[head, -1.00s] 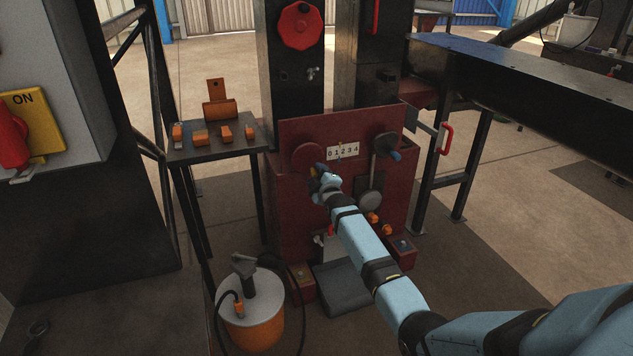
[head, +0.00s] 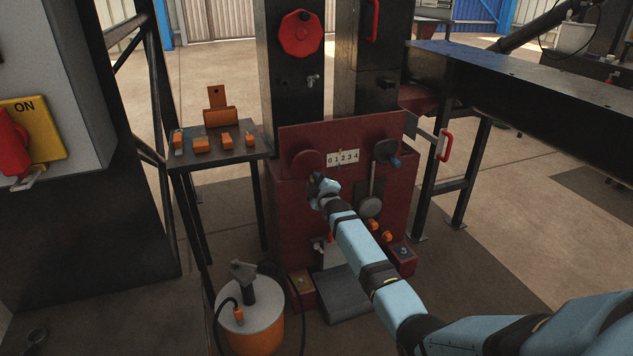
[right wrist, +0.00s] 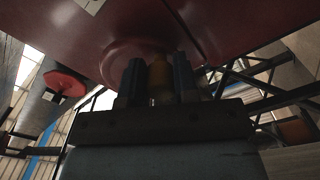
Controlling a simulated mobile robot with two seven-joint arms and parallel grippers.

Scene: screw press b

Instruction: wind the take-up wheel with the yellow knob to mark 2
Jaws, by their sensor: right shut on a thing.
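The take-up wheel (head: 307,160) is a dark red disc on the red panel, left of the white mark plate (head: 343,158) that reads 0 1 2 3 4. My right gripper (head: 317,179) is at the wheel's lower right edge and hides part of it. In the right wrist view the wheel (right wrist: 125,60) stands behind the fingers. The yellow knob (right wrist: 160,75) is between the two dark fingers of my right gripper (right wrist: 158,85), which is shut on it. In the head view the gripper hides the knob. A small pointer shows near the plate, too small to read exactly. My left gripper is not in view.
Right of the plate is a crank with a blue grip (head: 395,162). A side table (head: 225,150) with orange parts stands left. An orange and white drum (head: 250,322) stands on the floor. A red handle (head: 446,143) sticks out at the right.

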